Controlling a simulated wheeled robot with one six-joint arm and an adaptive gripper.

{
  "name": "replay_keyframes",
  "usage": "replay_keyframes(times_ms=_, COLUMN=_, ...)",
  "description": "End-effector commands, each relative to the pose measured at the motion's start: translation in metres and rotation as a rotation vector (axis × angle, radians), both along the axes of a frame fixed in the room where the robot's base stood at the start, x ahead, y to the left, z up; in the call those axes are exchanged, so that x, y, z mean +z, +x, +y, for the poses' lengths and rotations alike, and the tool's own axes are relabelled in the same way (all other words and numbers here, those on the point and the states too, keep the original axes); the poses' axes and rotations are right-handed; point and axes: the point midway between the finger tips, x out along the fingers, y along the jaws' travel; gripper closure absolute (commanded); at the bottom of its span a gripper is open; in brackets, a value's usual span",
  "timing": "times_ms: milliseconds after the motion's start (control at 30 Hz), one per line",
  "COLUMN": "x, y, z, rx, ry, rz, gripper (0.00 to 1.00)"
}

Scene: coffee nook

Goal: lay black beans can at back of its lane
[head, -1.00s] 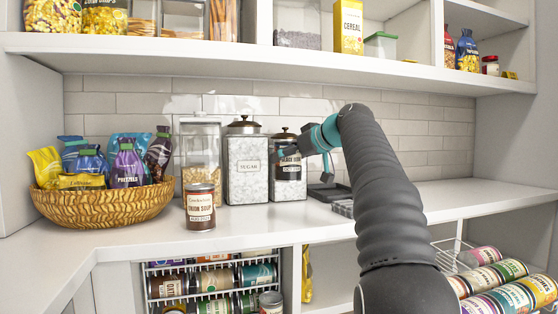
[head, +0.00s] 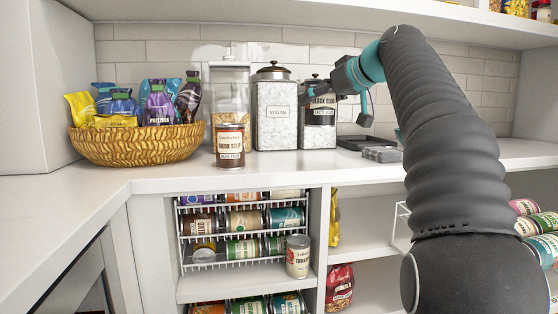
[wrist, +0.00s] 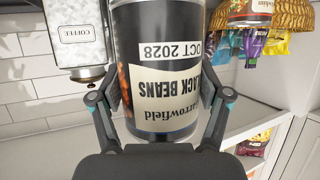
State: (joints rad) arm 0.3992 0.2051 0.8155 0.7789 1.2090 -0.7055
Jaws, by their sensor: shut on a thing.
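The black beans can (head: 321,110) has a black label with a pale band and hangs in the air in front of the canisters. My gripper (head: 340,90) is shut on it, and the can is clear of the counter. In the wrist view the can (wrist: 157,70) fills the middle, its lettering upside down, with a finger on each side. The white wire can rack (head: 190,262) stands on a shelf under the counter, with several cans lying on their sides in tiers. I cannot tell which lane is for black beans.
A tomato can (head: 298,257) stands upright at the rack's front right. An onion soup can (head: 230,146) stands on the counter (head: 180,172), near a snack basket (head: 135,146) and a sugar canister (head: 276,112). More cans lie at the right (head: 546,222).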

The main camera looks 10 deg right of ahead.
Motion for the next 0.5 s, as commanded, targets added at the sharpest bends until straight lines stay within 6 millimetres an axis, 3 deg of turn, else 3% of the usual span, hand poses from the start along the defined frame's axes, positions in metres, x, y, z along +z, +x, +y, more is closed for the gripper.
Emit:
replay_keyframes(times_ms=300, x=-0.038, y=0.031, z=0.055, rx=0.008, ry=0.0, rz=-0.001, gripper=0.79)
replay_keyframes(times_ms=500, x=-0.055, y=0.047, z=0.081, rx=0.004, ry=0.0, rz=-0.001, gripper=0.79)
